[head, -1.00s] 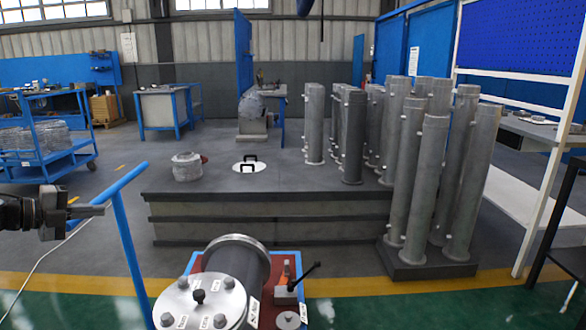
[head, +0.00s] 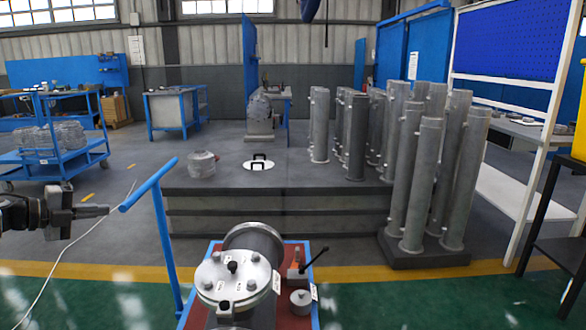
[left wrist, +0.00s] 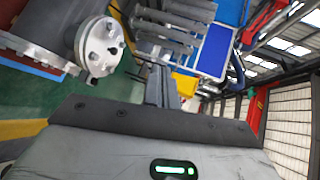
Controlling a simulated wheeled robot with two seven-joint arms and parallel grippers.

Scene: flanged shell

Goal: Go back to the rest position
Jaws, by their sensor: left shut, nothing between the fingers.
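My left gripper (head: 92,212) reaches in from the left edge of the head view. It is shut and empty, its fingers together and pointing right, a little left of the cart's blue handle. In the left wrist view the gripper's fingers (left wrist: 160,88) point away from the camera. The flanged shell (head: 238,280) lies on a red-topped blue cart below and right of the gripper, well apart from it. Its round bolted end cover (left wrist: 103,46) also shows in the left wrist view. My right gripper is not in view.
The cart's blue handle (head: 150,184) stands close to the left gripper. A low grey platform (head: 280,222) behind the cart carries several upright grey cylinders (head: 404,165) at right. A blue trolley (head: 60,158) is at far left. Green floor (head: 90,300) is clear at front left.

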